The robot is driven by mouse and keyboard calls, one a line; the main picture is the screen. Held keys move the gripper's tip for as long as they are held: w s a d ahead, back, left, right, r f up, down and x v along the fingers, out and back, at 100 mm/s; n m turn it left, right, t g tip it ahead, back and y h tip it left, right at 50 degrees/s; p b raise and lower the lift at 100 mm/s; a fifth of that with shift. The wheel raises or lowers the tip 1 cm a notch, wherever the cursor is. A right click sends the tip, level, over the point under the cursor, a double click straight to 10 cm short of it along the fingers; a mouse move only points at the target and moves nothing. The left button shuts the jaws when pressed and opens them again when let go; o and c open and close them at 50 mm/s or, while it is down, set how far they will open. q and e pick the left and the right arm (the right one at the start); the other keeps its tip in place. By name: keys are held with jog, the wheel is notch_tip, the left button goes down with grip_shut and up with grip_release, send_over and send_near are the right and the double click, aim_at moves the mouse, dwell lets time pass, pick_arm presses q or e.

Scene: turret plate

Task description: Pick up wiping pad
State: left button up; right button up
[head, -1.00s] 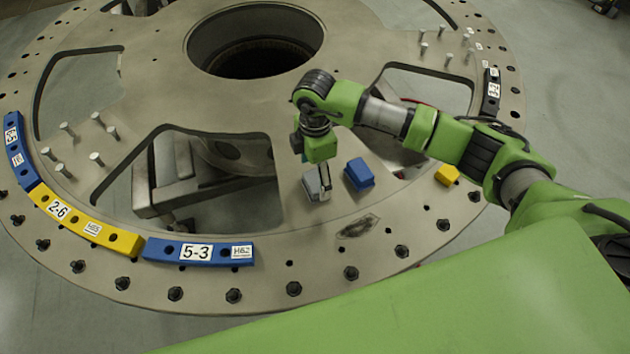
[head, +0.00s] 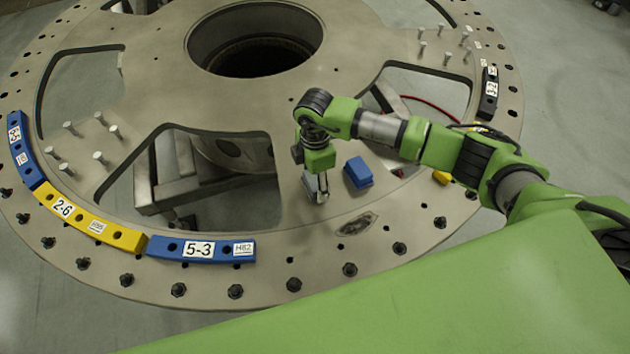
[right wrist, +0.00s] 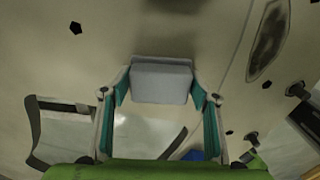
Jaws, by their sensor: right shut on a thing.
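The wiping pad appears to be the grey block (right wrist: 160,82) between the fingertips of my right gripper (right wrist: 158,90) in the right wrist view. The teal-lined fingers are shut on its two sides. In the head view my right gripper (head: 317,194) points down at the plate, with the grey block (head: 310,184) partly hidden behind the fingers. It is at or just above the plate surface; I cannot tell if it is lifted. A blue block (head: 357,172) sits on the plate just right of the gripper. My left gripper is not in view.
The round metal turret plate (head: 320,245) has large cutouts and a dark smudge (head: 357,223) near the gripper. Blue and yellow segments, including the one marked 5-3 (head: 199,250), line its left rim. Upright pins (head: 98,158) stand at left and upper right. A yellow block (head: 441,177) is partly hidden by my arm.

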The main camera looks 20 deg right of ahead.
aim_at(315, 180)
jog(key=shift+r, duration=0.1)
jog(key=shift+r+b, duration=0.2)
jog(key=shift+b, duration=0.15)
notch_tip(315, 180, up, 3)
jog(key=shift+s+f+b, duration=0.15)
jog(key=shift+f+b, duration=0.05)
jog(key=shift+b, duration=0.65)
jog(key=s+r+b, duration=0.4)
jog(key=s+r, duration=0.5)
jog(key=s, duration=0.4)
jog(key=shift+s+r, duration=0.4)
jog(key=shift+o, duration=0.7)
jog(key=shift+w, duration=0.1)
